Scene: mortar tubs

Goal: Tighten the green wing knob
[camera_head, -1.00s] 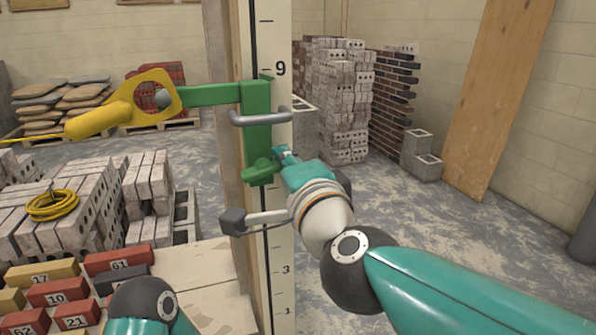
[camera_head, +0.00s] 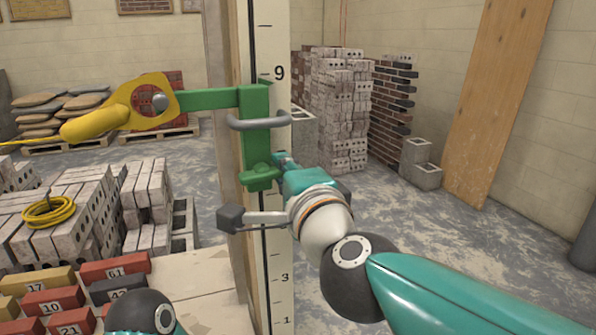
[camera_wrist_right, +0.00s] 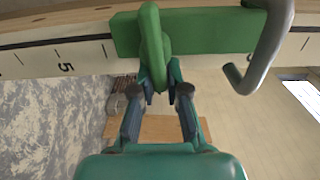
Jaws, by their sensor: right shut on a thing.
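The green wing knob (camera_head: 260,178) sits at the lower end of a green bracket (camera_head: 256,115) on the upright graduated pole (camera_head: 266,50). In the right wrist view the knob's wing (camera_wrist_right: 152,40) stands upright between my right fingertips. My right gripper (camera_wrist_right: 159,88) is shut on the wing; in the head view it (camera_head: 281,160) comes to the knob from the right, its fingertips partly hidden. My left gripper is not in view; only a rounded joint of my left arm shows at the bottom left.
A grey bar handle (camera_head: 258,123) sticks out from the bracket just above the knob. A yellow holder (camera_head: 120,108) hangs at the bracket arm's left end. Numbered bricks (camera_head: 52,302) and stacked blocks (camera_head: 60,225) stand left. The floor at right is open.

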